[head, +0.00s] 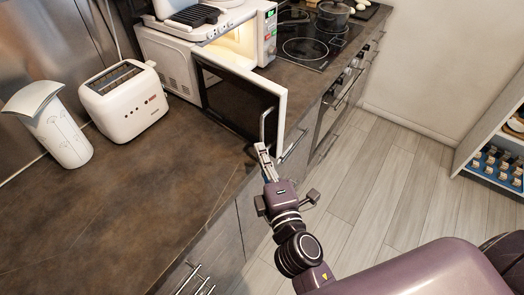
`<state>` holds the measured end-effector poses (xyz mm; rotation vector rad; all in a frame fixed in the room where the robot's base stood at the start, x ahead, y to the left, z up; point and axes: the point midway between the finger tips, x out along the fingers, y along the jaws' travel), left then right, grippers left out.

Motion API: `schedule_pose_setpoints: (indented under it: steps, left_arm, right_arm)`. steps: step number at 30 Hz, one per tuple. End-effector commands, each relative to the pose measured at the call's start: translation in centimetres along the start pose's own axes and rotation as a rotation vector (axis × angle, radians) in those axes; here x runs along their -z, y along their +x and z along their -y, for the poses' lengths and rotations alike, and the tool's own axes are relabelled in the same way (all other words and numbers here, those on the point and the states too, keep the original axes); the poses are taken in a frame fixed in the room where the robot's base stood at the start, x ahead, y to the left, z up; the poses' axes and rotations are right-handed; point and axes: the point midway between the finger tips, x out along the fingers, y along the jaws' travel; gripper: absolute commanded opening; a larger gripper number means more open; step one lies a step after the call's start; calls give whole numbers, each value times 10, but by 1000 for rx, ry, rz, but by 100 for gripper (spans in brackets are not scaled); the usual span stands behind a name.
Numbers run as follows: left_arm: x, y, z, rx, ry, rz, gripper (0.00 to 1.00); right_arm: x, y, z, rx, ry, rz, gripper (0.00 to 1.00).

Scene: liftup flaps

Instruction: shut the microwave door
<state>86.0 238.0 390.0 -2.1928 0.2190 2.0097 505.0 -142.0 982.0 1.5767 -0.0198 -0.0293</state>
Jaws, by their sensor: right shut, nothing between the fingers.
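The microwave (212,42) is a white unit on the counter at the top centre, with its lit cavity showing. Its door (238,98), dark with a white frame, stands open and swung out toward the counter's front edge. A metal handle (264,124) is on the door near its free edge. My right gripper (263,152) is shut and empty, just below the handle at the lower end of the door. I cannot tell whether its tips touch the door or handle. My left gripper is not in view.
A white toaster (124,102) and a white container (58,124) stand on the counter (130,200) to the left. A hob (312,46) with a pot (332,14) lies beyond the microwave. The floor (370,170) to the right is clear up to a shelf (490,170).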

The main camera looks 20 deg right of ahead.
Motion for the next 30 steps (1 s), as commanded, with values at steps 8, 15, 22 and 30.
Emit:
schedule_pose_setpoints:
  steps: [8, 15, 22, 30]
  left_arm:
    - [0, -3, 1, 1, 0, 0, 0]
    - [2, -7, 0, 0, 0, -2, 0]
    - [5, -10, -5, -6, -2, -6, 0]
    - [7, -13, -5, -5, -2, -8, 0]
  right_arm:
    - [-4, 2, -1, -1, -3, -14, 0]
    - [-13, 5, -1, 0, -1, -43, 0]
    - [-19, 7, -1, 0, -2, -59, 0]
    - [-25, 10, -1, -1, -2, -83, 0]
